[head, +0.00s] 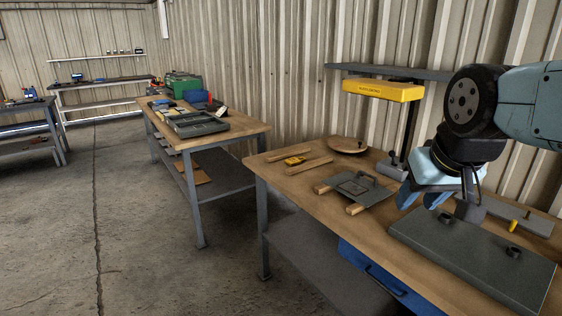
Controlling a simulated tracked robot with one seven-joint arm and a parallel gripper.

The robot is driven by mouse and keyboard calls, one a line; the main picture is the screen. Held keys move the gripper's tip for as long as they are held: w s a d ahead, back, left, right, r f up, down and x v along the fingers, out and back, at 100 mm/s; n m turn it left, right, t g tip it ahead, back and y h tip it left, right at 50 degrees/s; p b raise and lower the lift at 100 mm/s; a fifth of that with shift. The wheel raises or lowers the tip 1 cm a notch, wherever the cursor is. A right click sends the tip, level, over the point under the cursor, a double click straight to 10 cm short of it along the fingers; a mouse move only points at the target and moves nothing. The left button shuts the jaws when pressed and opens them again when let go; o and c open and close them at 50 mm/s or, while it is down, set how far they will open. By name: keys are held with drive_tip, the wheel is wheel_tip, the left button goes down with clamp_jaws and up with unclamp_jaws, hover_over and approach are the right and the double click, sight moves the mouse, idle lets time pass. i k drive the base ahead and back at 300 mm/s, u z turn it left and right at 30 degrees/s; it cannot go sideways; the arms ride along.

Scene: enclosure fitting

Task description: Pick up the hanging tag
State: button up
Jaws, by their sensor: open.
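No tag can be told for certain in the head view. A small yellow item (295,160) lies flat near two wooden strips on the near bench, too small to identify. Another small yellow piece (513,226) shows by the grey plate at the right, also unclear. My gripper (421,200) is open, pointing down over the near bench, between the dark panel with a handle and the large grey plate. Nothing shows between its blue fingers. My wrist and arm hide part of the bench behind it.
The near bench (290,185) carries a dark panel (358,187) on wooden strips, a round wooden disc (347,145) and a large grey plate (470,262). A yellow box-shaped head (383,90) on a dark post overhangs the bench. Another bench (240,130) stands left; the floor is open.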

sight(292, 162)
drive_tip(key=u, duration=0.7)
drive_tip(key=i, duration=1.85)
drive_tip(key=z, duration=0.6)
drive_tip(key=k, duration=0.7)
drive_tip(key=z, duration=0.2)
drive_tip(key=i, duration=0.75)
drive_tip(key=u, duration=0.05)
